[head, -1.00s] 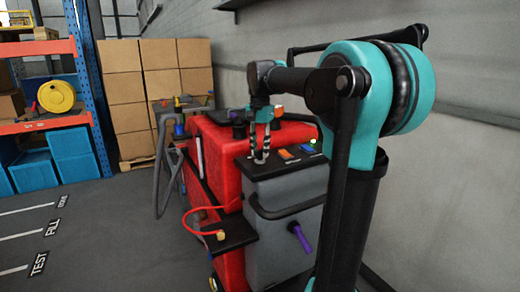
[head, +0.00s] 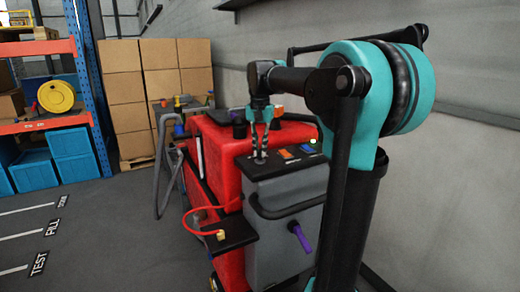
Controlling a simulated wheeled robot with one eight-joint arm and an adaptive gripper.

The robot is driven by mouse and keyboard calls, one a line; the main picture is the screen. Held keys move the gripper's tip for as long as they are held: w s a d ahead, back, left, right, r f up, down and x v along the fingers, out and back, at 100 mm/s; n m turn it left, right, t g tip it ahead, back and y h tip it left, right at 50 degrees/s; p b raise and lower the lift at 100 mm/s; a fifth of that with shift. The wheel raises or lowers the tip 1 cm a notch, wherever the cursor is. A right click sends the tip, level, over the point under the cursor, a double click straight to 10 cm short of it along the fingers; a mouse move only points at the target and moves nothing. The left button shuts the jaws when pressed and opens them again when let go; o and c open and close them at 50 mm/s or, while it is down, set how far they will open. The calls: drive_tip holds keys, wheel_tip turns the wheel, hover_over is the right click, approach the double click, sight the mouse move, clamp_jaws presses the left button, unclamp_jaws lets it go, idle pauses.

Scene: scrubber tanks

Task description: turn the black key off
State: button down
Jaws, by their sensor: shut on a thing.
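My gripper (head: 261,152) points down onto the black control panel (head: 284,161) on top of the grey rear part of the red scrubber machine (head: 206,150). Its two dark fingers are shut on the black key (head: 260,160) at the panel's left part. The key is small and mostly hidden between the fingertips, so its exact angle cannot be told. An orange switch (head: 286,154) and a blue switch (head: 307,149) sit to the right of the key on the same panel.
A black handle bar (head: 290,211) and a purple grip (head: 299,237) stick out below the panel. A red hose (head: 195,232) loops at the left. A blue-and-orange rack (head: 88,90) and stacked boxes (head: 155,85) stand behind. The floor at left is clear.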

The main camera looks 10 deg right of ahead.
sight(260, 150)
drive_tip(key=n, duration=0.4)
drive_tip(key=shift+n, duration=2.3)
drive_tip(key=c, duration=1.6)
unclamp_jaws()
drive_tip(key=shift+r, duration=0.1)
wheel_tip(260, 150, up, 12)
drive_tip(key=shift+f, duration=0.1)
